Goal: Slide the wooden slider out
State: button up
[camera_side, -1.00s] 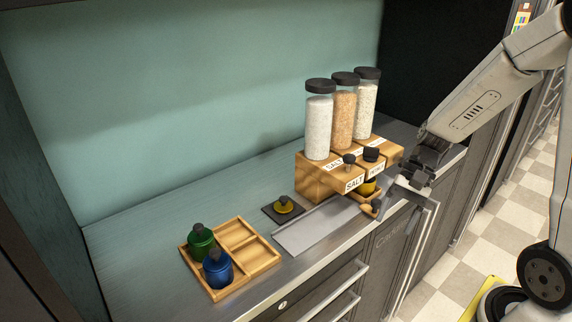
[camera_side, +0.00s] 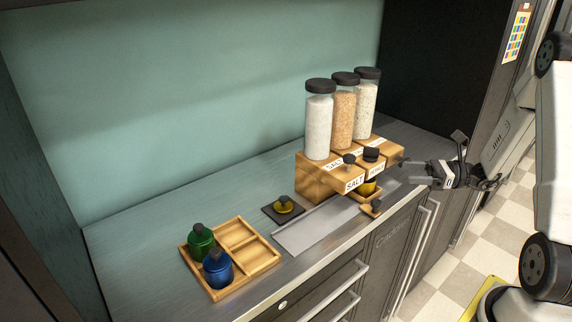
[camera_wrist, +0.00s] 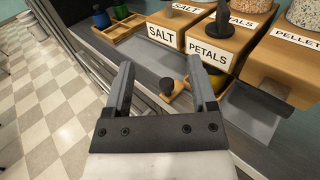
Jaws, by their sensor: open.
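The wooden slider (camera_side: 371,210) is a small wooden piece with a dark knob, low at the front of the wooden dispenser block (camera_side: 318,180) near the counter's front edge. In the wrist view its knob (camera_wrist: 167,86) appears between my fingers, with a bit of wood beside it. My gripper (camera_side: 412,173) is open and empty, to the right of the slider and apart from it. Both fingers also show in the wrist view (camera_wrist: 160,68). A yellow item (camera_side: 369,187) sits under the petals box, partly hidden. How far the slider extends beneath the block is hidden.
Tall jars (camera_side: 344,120) stand on the block. A flat grey strip (camera_side: 310,230) lies in front of it. A dark pad with a yellow, black-knobbed piece (camera_side: 283,207) and a wooden tray (camera_side: 262,262) with green and blue bottles are to the left.

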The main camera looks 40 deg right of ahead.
send_near(377, 201)
jog(key=shift+w+a+f, duration=0.4)
jog(key=shift+w+a, duration=0.4)
jog(key=shift+w, duration=0.05)
jog(key=shift+w+a, duration=0.1)
jog(key=shift+a, duration=0.05)
jog(key=shift+x, duration=3.75)
grip_shut()
